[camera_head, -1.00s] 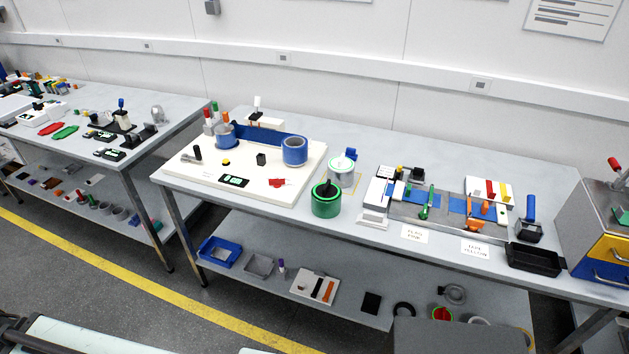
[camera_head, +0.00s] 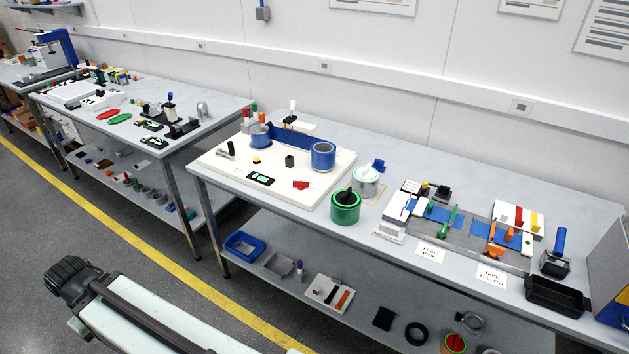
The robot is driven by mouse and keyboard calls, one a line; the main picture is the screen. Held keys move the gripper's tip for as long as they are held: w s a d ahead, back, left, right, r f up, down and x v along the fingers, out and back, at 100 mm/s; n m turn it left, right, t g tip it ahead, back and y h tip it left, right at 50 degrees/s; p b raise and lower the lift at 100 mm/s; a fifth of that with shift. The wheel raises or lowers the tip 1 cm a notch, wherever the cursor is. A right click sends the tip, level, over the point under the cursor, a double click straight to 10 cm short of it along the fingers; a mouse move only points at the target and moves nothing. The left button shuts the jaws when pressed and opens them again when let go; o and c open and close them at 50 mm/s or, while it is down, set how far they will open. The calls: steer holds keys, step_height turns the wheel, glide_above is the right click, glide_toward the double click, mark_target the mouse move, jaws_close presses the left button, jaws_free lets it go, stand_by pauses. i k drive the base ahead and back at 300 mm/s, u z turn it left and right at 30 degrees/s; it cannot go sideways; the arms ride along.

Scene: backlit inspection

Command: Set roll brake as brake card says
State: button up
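A white board (camera_head: 214,172) on the middle bench carries two blue rolls, one at the right (camera_head: 323,157) and one at the back left (camera_head: 260,138). A small black lever or knob (camera_head: 231,149), a black block (camera_head: 290,161), a yellow button (camera_head: 256,160), a display with green marks (camera_head: 261,179) and a red piece (camera_head: 300,185) are also on it. I cannot tell which part is the roll brake. Part of my arm shows at the lower left; no gripper fingers are visible.
Two cards reading "FLAG PINK" (camera_head: 430,252) and "TAPE YELLOW" (camera_head: 491,276) lie at the bench front. A green can (camera_head: 345,207) and a black tray (camera_head: 556,297) stand near that edge. Another bench (camera_head: 205,133) is at the left, with open floor before it.

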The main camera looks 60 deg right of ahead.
mark_target(301, 185)
steer(key=z, duration=0.3)
steer(key=i, duration=1)
